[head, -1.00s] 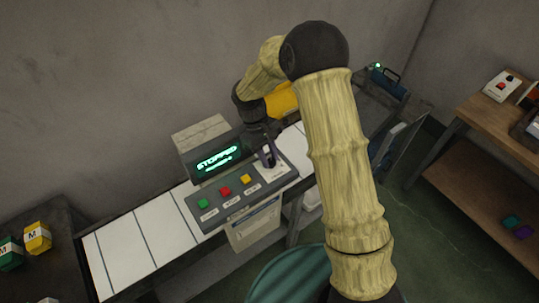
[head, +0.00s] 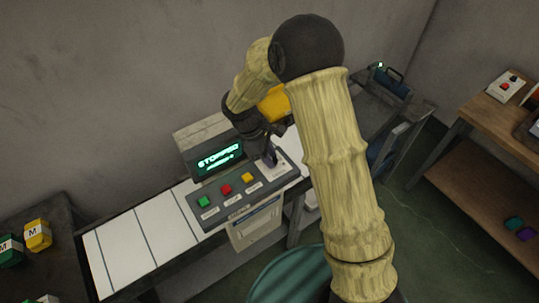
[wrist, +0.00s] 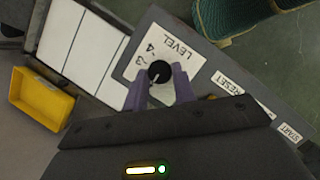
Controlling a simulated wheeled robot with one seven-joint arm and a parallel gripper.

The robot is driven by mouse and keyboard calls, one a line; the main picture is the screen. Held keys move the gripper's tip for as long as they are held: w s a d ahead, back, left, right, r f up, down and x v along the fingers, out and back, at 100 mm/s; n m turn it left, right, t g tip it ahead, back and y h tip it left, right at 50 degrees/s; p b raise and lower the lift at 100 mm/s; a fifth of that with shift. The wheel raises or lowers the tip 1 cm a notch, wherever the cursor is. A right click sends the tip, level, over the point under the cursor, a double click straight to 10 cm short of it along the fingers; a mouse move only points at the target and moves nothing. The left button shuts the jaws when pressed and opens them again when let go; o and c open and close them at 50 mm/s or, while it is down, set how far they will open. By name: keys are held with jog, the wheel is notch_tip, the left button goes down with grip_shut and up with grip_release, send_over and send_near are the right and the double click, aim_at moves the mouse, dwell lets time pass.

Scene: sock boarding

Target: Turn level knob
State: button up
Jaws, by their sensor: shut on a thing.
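The level knob (wrist: 159,72) is a round black dial with a white pointer line, on a white plate (wrist: 137,66) marked LEVEL with the digits 3 and 4 showing. The rest of its scale is hidden by my gripper. My gripper (wrist: 160,84) has purple fingers, one on each side of the knob, shut on it. In the head view my gripper (head: 271,158) reaches down onto the right end of the grey control panel (head: 225,216), and hides the knob. The display (head: 217,158) reads STOPPED in green, with a smaller line below it.
Green (head: 203,202), red (head: 226,189) and yellow (head: 248,177) buttons sit left of the knob on the panel. A white slatted belt (head: 133,240) runs beneath. A yellow bin (wrist: 42,98) stands beside the belt. A wooden shelf (head: 480,205) is at right.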

dwell(0.3)
jog(key=o, duration=1)
jog(key=b+v, duration=0.3)
jog(key=v, duration=1.4)
jog(key=shift+r, duration=0.25)
jog(key=shift+d, duration=0.15)
